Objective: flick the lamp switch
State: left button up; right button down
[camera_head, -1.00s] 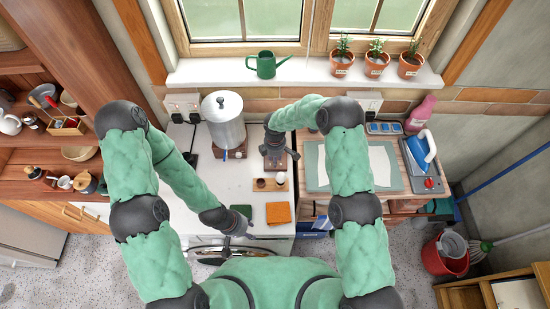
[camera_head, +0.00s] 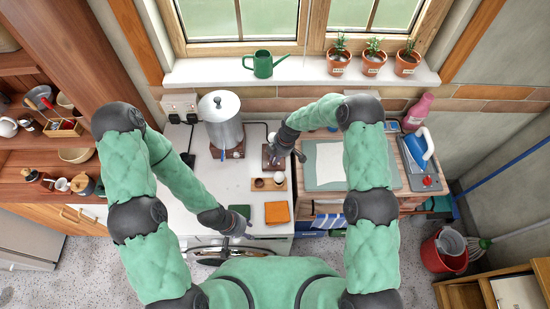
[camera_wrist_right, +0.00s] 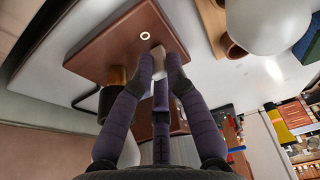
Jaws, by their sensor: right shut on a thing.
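A brown wooden plate (camera_head: 268,163) lies on the white counter; it fills the upper part of the right wrist view (camera_wrist_right: 105,48), with a small white ring (camera_wrist_right: 145,36) on it. My right gripper (camera_head: 275,154) is at this plate. In the wrist view my right gripper (camera_wrist_right: 158,72) is shut on a small pale lever (camera_wrist_right: 158,57) standing at the plate. A brass part and a black cylinder (camera_wrist_right: 112,100) are beside the fingers. My left gripper (camera_head: 237,231) hangs low near the counter's front edge; its fingers are too small to read. I cannot make out a lit lamp.
A small wooden tray (camera_head: 255,185) with round items sits just in front of the plate. A metal urn (camera_head: 222,126) stands to the left. Orange (camera_head: 277,212) and green (camera_head: 239,211) cloths lie in front. A cutting mat (camera_head: 313,165) is at right.

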jog(key=shift+w, duration=0.1)
jog(key=c, duration=1.2)
grip_release()
jog(key=shift+c, duration=0.2)
jog(key=shift+r, duration=0.1)
jog(key=v, duration=1.1)
jog(key=shift+d+r, duration=0.2)
jog(key=shift+r, duration=0.2)
